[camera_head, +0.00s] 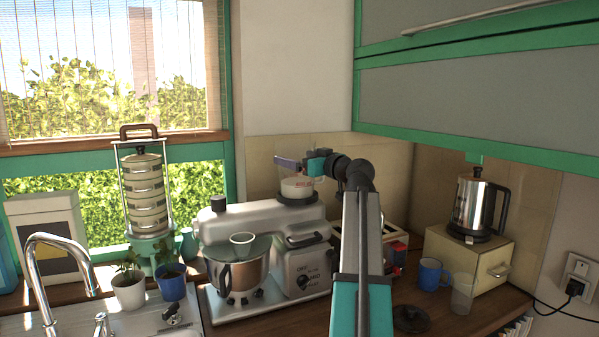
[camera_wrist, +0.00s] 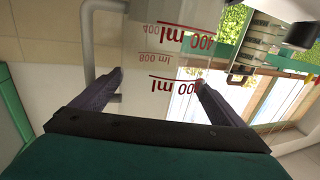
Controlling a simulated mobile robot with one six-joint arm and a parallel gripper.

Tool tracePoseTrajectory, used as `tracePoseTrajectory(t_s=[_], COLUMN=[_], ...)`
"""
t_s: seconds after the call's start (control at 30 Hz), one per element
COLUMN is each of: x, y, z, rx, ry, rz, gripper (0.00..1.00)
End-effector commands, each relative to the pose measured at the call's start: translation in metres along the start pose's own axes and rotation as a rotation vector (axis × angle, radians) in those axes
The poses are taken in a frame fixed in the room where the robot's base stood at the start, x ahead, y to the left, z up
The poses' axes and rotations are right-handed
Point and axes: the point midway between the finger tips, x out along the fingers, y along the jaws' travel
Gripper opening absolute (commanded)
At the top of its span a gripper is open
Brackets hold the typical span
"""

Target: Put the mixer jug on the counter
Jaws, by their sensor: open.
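The mixer jug (camera_head: 297,187) is clear, with a white lower part, and sits on top of the stand mixer (camera_head: 262,222). In the wrist view the jug (camera_wrist: 160,62) shows red millilitre marks and a pale handle (camera_wrist: 88,45) on the left. My gripper (camera_head: 288,163) is at the jug's upper body. In the wrist view my open gripper (camera_wrist: 158,82) has one finger on each side of the jug; I cannot tell whether they touch it. The wooden counter (camera_head: 455,322) shows bare at the front right.
A kettle (camera_head: 480,208) stands on a cream bread box (camera_head: 468,262) at right. A blue mug (camera_head: 432,273), a clear glass (camera_head: 463,294) and a dark lid (camera_head: 411,318) are on the counter. Potted plants (camera_head: 129,290) and the sink tap (camera_head: 62,250) are at left. Green-edged cabinets (camera_head: 480,90) hang above.

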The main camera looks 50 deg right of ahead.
Motion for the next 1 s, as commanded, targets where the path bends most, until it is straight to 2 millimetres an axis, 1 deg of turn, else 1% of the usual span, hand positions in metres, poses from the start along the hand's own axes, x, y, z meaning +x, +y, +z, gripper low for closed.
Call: tracePoseTrajectory(t_s=[0.03, 0.2, 0.33, 0.93, 0.97, 1.0], x=[0.008, 0.029, 0.039, 0.041, 0.041, 0.041], y=[0.0, 0.0, 0.0, -0.001, -0.001, -0.001], z=[-0.003, -0.002, -0.002, 0.0, 0.0, 0.0], rx=[0.001, 0.002, 0.0, 0.0, 0.0, 0.0], ry=[0.0, -0.001, 0.0, 0.0, 0.0, 0.0], rz=[-0.002, -0.002, -0.001, -0.001, -0.001, -0.001], gripper=[0.93, 0.93, 0.93, 0.93, 0.9, 0.83])
